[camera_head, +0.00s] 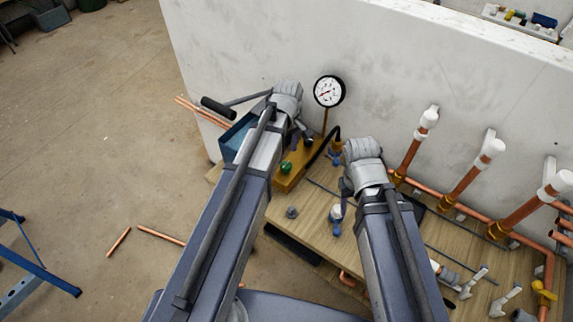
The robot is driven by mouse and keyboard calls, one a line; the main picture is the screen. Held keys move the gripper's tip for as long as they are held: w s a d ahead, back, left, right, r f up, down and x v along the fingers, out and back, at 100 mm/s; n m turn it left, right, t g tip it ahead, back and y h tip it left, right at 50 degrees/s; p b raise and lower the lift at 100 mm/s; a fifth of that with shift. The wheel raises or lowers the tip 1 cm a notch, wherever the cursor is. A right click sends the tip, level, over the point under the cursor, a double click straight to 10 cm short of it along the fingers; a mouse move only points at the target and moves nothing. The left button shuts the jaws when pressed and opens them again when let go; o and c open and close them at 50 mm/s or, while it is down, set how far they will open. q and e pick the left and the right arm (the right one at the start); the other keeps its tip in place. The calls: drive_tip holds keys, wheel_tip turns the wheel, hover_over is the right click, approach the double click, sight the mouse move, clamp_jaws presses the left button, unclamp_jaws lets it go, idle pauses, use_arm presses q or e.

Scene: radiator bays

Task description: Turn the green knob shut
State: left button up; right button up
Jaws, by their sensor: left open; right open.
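The small green knob (286,167) sits on the yellow block (288,183) of a test pump on the wooden board. My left gripper (306,139) is open, just above and right of the knob in the picture, and apart from it as far as I can tell. My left forearm and wrist cover part of the pump. My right gripper (342,200) is open and empty, right of the knob, over the board near a small white and blue fitting (335,218). Its fingertips are hard to make out.
A round pressure gauge (329,91) stands behind the pump. The pump's blue tank (234,137) and black lever handle (217,107) lie left. Copper pipes with white caps (429,118) stand right along the white wall (400,60). Loose valves and fittings lie at the lower right.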

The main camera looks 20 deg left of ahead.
sight(285, 164)
use_arm(q)
wheel_tip(285, 164, down, 6)
drive_tip(key=b, duration=0.5)
drive_tip(key=shift+s+a, duration=0.1)
drive_tip(key=shift+s, duration=0.05)
use_arm(e)
wheel_tip(285, 164, down, 6)
drive_tip(key=shift+f, duration=0.1)
use_arm(q)
drive_tip(key=shift+c, duration=0.4)
clamp_jaws()
